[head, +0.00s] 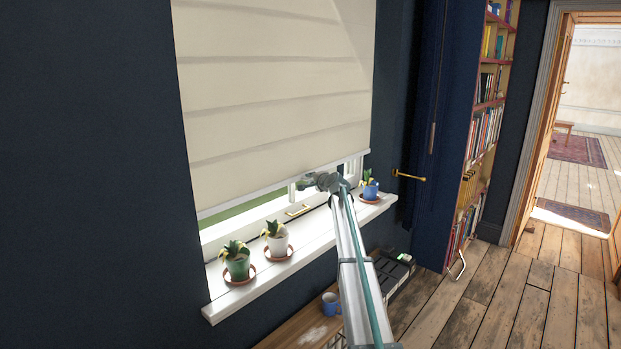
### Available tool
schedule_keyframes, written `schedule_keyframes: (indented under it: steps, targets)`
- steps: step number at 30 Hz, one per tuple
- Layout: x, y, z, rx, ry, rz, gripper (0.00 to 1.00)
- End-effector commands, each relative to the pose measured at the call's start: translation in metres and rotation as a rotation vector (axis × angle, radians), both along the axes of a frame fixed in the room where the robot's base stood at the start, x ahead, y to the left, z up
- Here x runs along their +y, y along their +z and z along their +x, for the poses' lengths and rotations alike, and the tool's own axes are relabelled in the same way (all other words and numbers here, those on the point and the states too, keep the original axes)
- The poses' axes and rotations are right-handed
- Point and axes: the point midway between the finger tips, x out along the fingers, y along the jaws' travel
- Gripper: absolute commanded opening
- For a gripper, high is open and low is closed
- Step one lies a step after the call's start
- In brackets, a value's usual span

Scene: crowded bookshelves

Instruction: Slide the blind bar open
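A cream roman blind (275,90) hangs over the window and covers most of it. Its pale bottom bar (245,198) runs along the lower edge, slanting up to the right in the head view. A strip of window shows below it. My gripper (306,183) is at the window, just below the right half of the bar, with its fingers towards the left. The fingers are small and dark here, so I cannot tell whether they are open or shut, or whether they touch the bar. My arm comes up from the lower right.
Two potted plants, one in a green pot (237,266) and one in a white pot (277,245), stand on the white sill (240,295). A blue potted plant (370,190) stands right of my gripper. A blue mug (331,304) sits lower down. A bookcase (484,130) and open doorway are at right.

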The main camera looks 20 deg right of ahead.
Motion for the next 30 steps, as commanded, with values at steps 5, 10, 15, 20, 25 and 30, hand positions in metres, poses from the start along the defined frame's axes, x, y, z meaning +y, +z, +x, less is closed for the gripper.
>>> schedule_keyframes:
  steps: [5,10,15,20,25,30]
  targets:
    - [0.0001,-0.0026,0.0080,0.001,0.000,0.000,0.18]
    - [0.0003,-0.0028,0.0075,0.000,0.000,0.000,0.18]
    - [0.0003,-0.0028,0.0074,0.001,0.000,0.000,0.00]
    - [0.0002,-0.0027,0.0074,0.001,0.000,0.000,0.00]
    - [0.0002,-0.0025,0.0073,0.001,0.000,-0.001,0.00]
    - [0.0013,0.0037,0.0067,0.000,0.000,-0.001,0.00]
